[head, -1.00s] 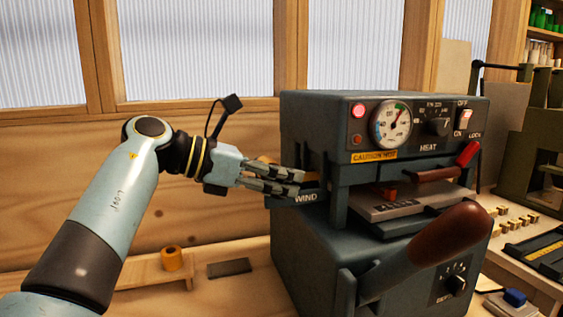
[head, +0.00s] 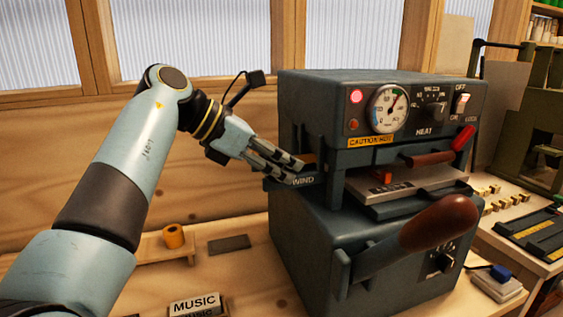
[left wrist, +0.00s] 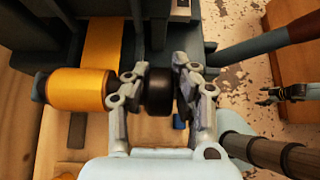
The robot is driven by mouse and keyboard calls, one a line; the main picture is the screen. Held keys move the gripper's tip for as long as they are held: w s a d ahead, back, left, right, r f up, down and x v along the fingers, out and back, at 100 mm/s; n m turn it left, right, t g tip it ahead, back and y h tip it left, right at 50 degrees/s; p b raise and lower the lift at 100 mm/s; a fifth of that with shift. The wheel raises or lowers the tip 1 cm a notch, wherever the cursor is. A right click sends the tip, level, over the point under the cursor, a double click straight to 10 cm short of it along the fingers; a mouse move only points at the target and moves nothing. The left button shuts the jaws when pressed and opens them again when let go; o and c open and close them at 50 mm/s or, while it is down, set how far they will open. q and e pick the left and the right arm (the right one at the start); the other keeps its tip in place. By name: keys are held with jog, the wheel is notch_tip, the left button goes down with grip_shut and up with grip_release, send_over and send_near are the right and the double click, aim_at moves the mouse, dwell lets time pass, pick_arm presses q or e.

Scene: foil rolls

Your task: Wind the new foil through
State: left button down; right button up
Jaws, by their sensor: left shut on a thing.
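The gold foil roll (left wrist: 80,89) sits just left of the fingers, on the same line as the knob. A gold foil strip (left wrist: 102,42) runs from near the roll up into the press. In the head view the arm hides most of the roll. A small gripper (left wrist: 270,96), probably my right, shows at the right of the wrist view; its jaw state is unclear.
The gauge (head: 388,109) and a red lamp (head: 356,96) are on the press front, above a CAUTION HOT label. A large brown handle (head: 438,224) sticks out in front. A small gold roll (head: 173,236) stands on a wooden shelf. A MUSIC block (head: 195,304) lies at the bottom.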

pick_arm(q)
jog(key=c, duration=1.1)
grip_release()
jog(key=v, duration=1.2)
jog(key=shift+w, duration=0.1)
